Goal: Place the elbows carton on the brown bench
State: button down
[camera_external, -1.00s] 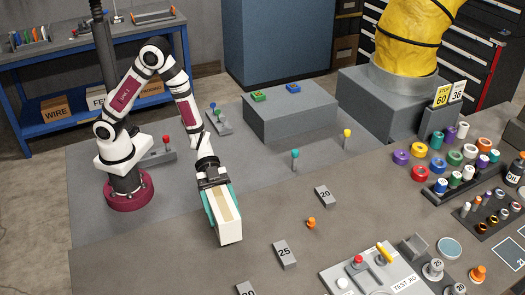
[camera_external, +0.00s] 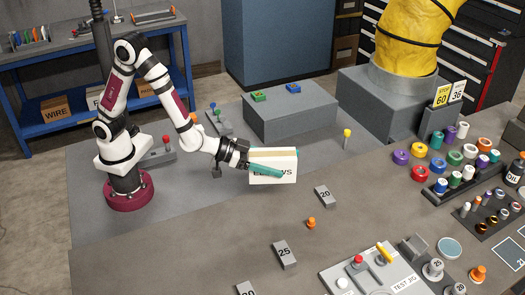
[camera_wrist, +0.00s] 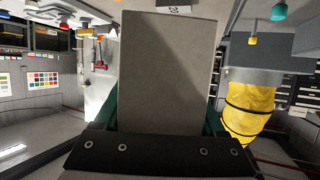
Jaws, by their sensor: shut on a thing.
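The elbows carton (camera_external: 288,163) is a cream-white box with a dark label, partly covered by a teal finger. It is held up in the air, near the line between the grey surface and the brown bench (camera_external: 190,255) in the external view. My gripper (camera_external: 266,170) is shut on it, with the arm stretched to the right. In the wrist view the carton (camera_wrist: 170,65) is a large grey-beige face between the teal fingers of my gripper (camera_wrist: 160,118). I cannot tell its exact height above the surface.
On the bench are grey blocks marked 20 (camera_external: 324,196) and 25 (camera_external: 285,254), a small orange peg (camera_external: 311,223) and a test jig (camera_external: 375,278). Colored rolls (camera_external: 420,150) stand at right. The bench's left front is clear.

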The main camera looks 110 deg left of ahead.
jog(key=s+a+f+n+g+y, duration=0.25)
jog(key=s+n+g, duration=0.2)
jog(key=s, duration=0.25)
jog(key=s+a+f+n+g+y, duration=0.25)
jog(key=s+n+g, duration=0.2)
jog(key=s, duration=0.25)
jog(key=s+a+f+n+g+y, duration=0.1)
jog(key=s+a+n+g+y, duration=0.3)
jog(key=s, duration=0.4)
jog(key=shift+n+t+h, duration=0.3)
jog(key=shift+n, duration=0.1)
jog(key=s+a+f, duration=0.1)
jog(key=a+f, duration=0.1)
jog(key=a, duration=0.1)
jog(key=s+a+f, duration=0.1)
jog(key=a+f, duration=0.1)
jog(key=a, duration=0.1)
jog(key=s+a+f, duration=0.1)
jog(key=a+f, duration=0.1)
jog(key=a, duration=0.2)
jog(key=shift+s+f, duration=0.2)
jog(key=shift+f, duration=0.2)
notch_tip(320, 180, down, 4)
jog(key=shift+a, duration=0.15)
jog(key=shift+f, duration=0.15)
grip_release()
